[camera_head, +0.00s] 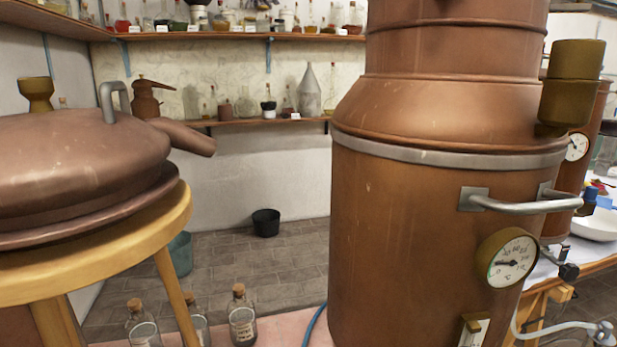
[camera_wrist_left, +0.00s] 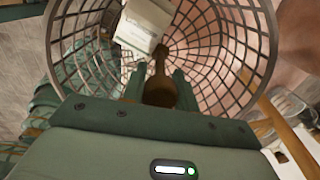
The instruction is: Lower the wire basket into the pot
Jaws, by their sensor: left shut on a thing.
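The wire basket (camera_wrist_left: 85,50) fills the upper part of the left wrist view, its open grid curving around a pale block-like thing (camera_wrist_left: 147,22). My left gripper (camera_wrist_left: 158,90) has its fingers on either side of a dark brown, handle-like piece in front of the basket. How that piece joins the basket is hidden. In the head view a large copper vessel (camera_head: 400,220) stands upright at the right, with a gauge and a side handle. Its top is cut off, so I cannot tell whether it is open. The basket and both grippers are outside the head view.
A copper lid with a spout (camera_head: 70,165) rests on a wooden stool (camera_head: 110,252) at the left. Several corked bottles (camera_head: 242,322) stand low beside the stool. A black bucket (camera_head: 266,222) is on the floor behind. Shelves of glassware line the back wall.

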